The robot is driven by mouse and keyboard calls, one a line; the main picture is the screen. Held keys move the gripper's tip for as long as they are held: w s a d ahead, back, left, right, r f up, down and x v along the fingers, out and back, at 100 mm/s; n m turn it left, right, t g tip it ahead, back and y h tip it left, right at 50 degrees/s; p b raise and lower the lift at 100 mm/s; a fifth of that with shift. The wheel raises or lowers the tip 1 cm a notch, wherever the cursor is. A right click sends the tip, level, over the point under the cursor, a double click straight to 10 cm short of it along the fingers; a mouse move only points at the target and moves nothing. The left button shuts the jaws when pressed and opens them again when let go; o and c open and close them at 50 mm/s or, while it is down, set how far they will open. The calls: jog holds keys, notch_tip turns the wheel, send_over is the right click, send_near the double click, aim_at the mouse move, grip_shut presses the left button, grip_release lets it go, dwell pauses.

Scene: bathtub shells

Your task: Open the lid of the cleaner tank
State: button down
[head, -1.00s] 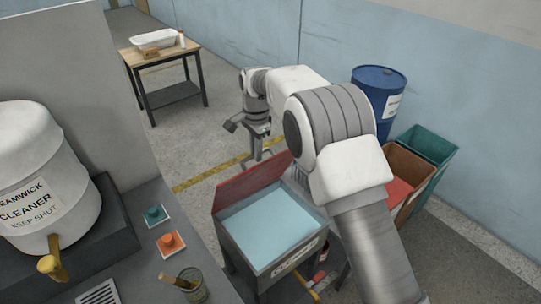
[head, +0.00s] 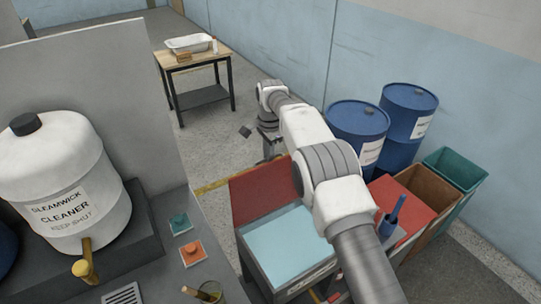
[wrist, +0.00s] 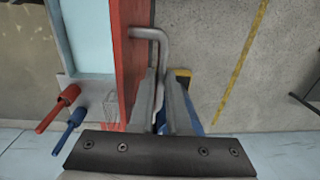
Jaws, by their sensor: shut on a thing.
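The tank (head: 275,277) is a grey box with pale blue liquid (head: 290,243) inside and a label on its front, only partly readable. Its red lid (head: 258,192) is hinged up and stands steeply at the far side, leaving the tank open. In the wrist view the lid (wrist: 132,50) appears nearly edge-on beside the liquid (wrist: 88,35). A bent grey handle (wrist: 160,40) sticks out from the lid's outer face. My gripper (wrist: 162,85) is shut on this handle. In the head view my gripper is mostly hidden behind the lid and arm.
A white drum (head: 62,190) labelled "Gleamwick cleaner, keep shut" stands at left near a green button (head: 180,223) and an orange one (head: 193,252). Blue barrels (head: 358,125) and bins (head: 432,190) stand at right. A wooden table (head: 194,57) is behind. Floor beyond the lid is clear.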

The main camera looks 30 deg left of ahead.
jog(key=shift+a+f, duration=0.1)
jog(key=shift+f, duration=0.2)
jog(key=c, duration=0.9)
grip_release()
jog(key=shift+a, duration=0.1)
jog(key=shift+r, duration=0.15)
jog(key=shift+w+r, duration=0.1)
jog(key=shift+r, duration=0.05)
jog(key=shift+r, duration=0.35)
jog(key=r, duration=1.1)
jog(key=shift+s+d, duration=0.25)
jog(key=shift+d, duration=0.1)
